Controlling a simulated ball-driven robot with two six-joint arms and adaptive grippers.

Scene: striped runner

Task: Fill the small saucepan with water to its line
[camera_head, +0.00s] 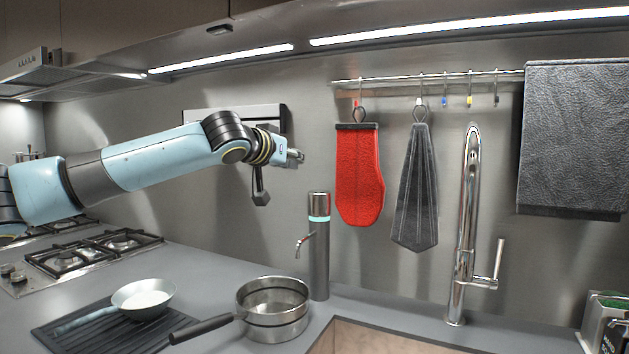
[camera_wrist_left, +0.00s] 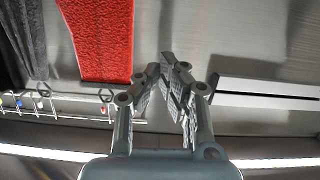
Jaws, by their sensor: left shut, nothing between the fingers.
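A steel saucepan (camera_head: 272,325) with a dark handle stands on the counter, below and in front of the slim tap column (camera_head: 319,265) with its small curved spout. I cannot make out a fill line or water inside it. A larger chrome faucet (camera_head: 466,220) stands at the sink to the right. My left gripper (camera_head: 298,156) is raised in front of the back wall, well above the saucepan and left of the red mitt. Its fingers (camera_wrist_left: 168,62) are shut and empty in the left wrist view. My right gripper is out of view.
A pale pan (camera_head: 143,299) lies on a black ribbed mat (camera_head: 95,335) at the left, near the gas hob (camera_head: 85,250). A red mitt (camera_head: 360,180) and a grey cloth (camera_head: 416,190) hang from the rail. The sink edge (camera_head: 385,342) is at the front.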

